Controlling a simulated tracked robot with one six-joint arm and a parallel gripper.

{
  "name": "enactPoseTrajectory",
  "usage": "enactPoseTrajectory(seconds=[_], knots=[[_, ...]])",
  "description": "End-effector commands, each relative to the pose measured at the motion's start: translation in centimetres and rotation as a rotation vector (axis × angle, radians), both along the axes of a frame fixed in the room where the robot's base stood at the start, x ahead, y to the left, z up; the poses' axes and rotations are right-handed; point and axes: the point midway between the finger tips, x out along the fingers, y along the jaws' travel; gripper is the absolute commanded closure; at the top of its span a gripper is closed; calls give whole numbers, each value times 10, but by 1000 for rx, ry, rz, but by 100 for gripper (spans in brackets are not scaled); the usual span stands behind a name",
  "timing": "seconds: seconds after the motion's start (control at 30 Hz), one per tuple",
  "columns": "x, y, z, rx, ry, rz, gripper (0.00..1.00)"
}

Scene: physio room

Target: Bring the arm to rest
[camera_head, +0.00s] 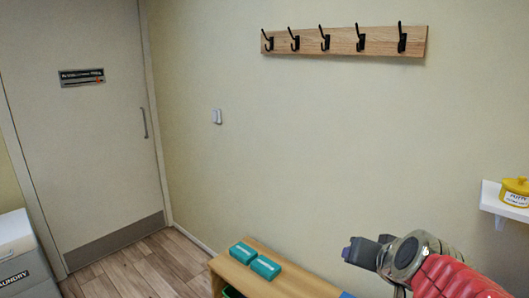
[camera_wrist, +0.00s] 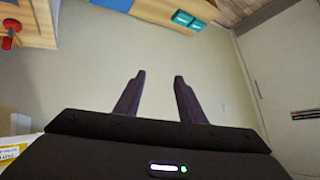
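My gripper (camera_wrist: 157,84) shows in the wrist view with its two dark fingers spread apart and nothing between them. Only the bare wall lies behind the fingers. In the head view my gripper (camera_head: 362,250) is at the lower right, raised in front of the wall and pointing left. My arm behind it has a red sleeve and runs off the lower right corner. The bench stands below and to the left of the gripper, and they appear apart.
A wooden bench (camera_head: 238,276) holds two teal boxes (camera_head: 243,252) (camera_head: 265,267). A hook rail (camera_head: 345,41) is high on the wall. A white shelf (camera_head: 491,198) with a yellow-lidded jar (camera_head: 516,191) is at right. A closed door (camera_head: 85,130) and laundry bin (camera_head: 20,262) stand at left.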

Motion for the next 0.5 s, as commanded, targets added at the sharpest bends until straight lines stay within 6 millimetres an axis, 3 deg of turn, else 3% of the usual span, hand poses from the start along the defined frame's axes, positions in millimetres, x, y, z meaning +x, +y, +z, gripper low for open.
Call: enactPoseTrajectory(seconds=[0.1, 0.2, 0.4, 0.5], knots=[[-39, 34, -11, -41, 88, 111, 64], [-74, 51, -24, -86, 171, 183, 64], [-138, 61, -46, -187, 323, 270, 64], [-155, 61, -52, -220, 365, 286, 64]])
